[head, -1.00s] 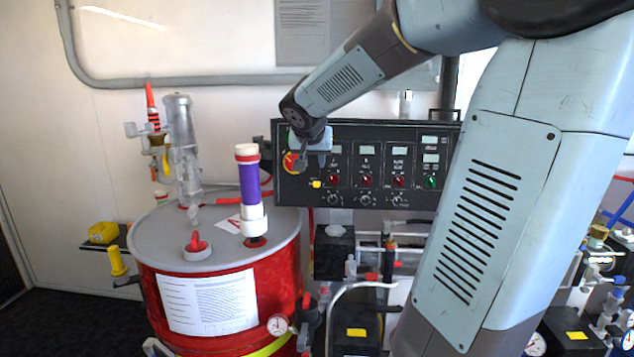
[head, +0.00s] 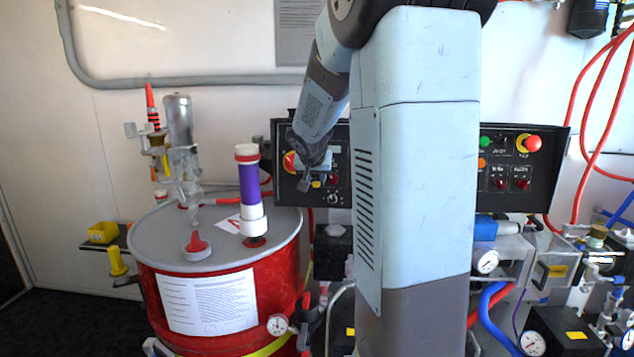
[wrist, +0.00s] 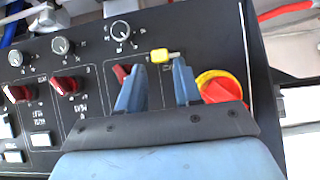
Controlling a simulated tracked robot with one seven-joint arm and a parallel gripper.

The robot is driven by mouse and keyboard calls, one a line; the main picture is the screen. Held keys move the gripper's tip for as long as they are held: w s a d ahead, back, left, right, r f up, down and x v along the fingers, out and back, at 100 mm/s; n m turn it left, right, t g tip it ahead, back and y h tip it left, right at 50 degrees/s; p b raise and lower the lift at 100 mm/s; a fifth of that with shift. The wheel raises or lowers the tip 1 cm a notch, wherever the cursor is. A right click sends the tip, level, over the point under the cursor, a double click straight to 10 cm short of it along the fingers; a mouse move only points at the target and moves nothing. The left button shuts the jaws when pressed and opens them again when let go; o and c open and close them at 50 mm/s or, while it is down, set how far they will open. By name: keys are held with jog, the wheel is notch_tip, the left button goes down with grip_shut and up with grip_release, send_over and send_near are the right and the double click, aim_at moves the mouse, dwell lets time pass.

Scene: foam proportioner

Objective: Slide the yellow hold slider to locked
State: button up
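The yellow hold slider (wrist: 160,55) is a small yellow knob on the black control panel (wrist: 88,105). In the wrist view it sits at the left end of a short pale slot, which runs toward the red rotary knob (wrist: 222,88). My gripper (wrist: 158,66) is open, its two blue fingers apart and nothing held between them. The slider shows just beyond the fingertips, between them in the picture. Contact cannot be told.
A red indicator (wrist: 121,72) lies close to the left finger, and the red knob on its yellow ring is close to the right finger. A dial (wrist: 120,30) is near the slider. A red drum (head: 270,292) with a purple-banded tube (head: 250,184) stands left of the panel.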

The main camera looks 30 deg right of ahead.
aim_at(316, 183)
jog(key=shift+x, duration=1.7)
jog(key=shift+c, duration=0.3)
grip_shut()
